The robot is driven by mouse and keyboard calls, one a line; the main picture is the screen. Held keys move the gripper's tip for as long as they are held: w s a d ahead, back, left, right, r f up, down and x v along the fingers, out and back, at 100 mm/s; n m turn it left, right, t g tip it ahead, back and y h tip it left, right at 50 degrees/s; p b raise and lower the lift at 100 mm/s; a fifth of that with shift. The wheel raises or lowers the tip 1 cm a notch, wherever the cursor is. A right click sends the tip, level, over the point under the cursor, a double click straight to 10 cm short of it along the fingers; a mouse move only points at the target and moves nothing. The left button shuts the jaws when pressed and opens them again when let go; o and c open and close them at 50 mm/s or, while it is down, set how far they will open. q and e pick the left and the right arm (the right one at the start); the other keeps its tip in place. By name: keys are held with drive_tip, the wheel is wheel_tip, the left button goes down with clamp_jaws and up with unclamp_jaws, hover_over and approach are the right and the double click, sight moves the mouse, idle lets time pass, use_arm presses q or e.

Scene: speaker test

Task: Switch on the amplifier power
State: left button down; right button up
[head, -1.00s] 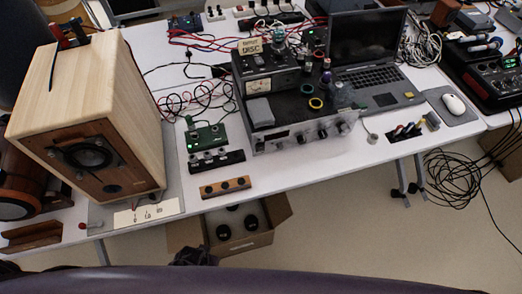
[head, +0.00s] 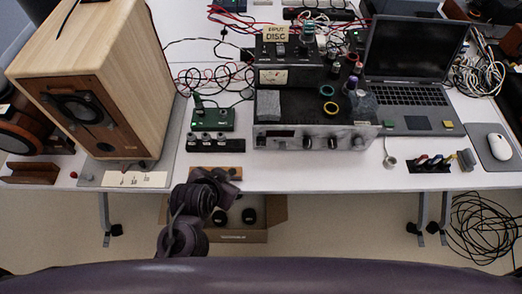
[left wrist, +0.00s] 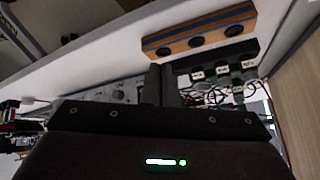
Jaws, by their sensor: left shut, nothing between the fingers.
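The amplifier (head: 318,138) is a silver-fronted unit with a row of knobs, at the table's front edge in the head view. A dark meter box and small items stand on it. I cannot make out its power switch or its state. My left gripper (head: 229,174) is at the table's front edge, left of the amplifier and by the wooden strip. In the left wrist view the left gripper (left wrist: 160,84) has its fingers together and empty, near the wooden strip (left wrist: 199,37). A silver panel with knobs, likely the amplifier (left wrist: 112,91), is partly hidden behind it. My right gripper is not seen.
A wooden speaker (head: 95,85) stands on the left. A black switch strip (head: 216,145) and green board (head: 212,118) lie between it and the amplifier. A laptop (head: 408,75) and mouse (head: 499,147) are on the right. An open box (head: 277,211) is under the table.

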use_arm(q)
drive_tip(key=s+d+m+t+y, duration=0.2)
drive_tip(key=s+d+m+t, duration=0.2)
drive_tip(key=d+m+t, duration=0.4)
drive_tip(key=d+m, duration=0.1)
drive_tip(key=m, duration=0.3)
drive_tip(key=shift+d+f+t, duration=0.35)
drive_tip(key=shift+t, duration=0.05)
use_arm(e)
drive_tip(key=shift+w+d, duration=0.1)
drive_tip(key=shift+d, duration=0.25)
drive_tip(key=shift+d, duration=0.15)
use_arm(q)
drive_tip(key=p, duration=0.1)
approach(261, 142)
drive_tip(key=w, duration=0.2)
drive_tip(key=w+f, duration=0.1)
drive_tip(key=w, duration=0.2)
drive_tip(key=shift+f, duration=0.15)
drive_tip(key=shift+w, duration=0.65)
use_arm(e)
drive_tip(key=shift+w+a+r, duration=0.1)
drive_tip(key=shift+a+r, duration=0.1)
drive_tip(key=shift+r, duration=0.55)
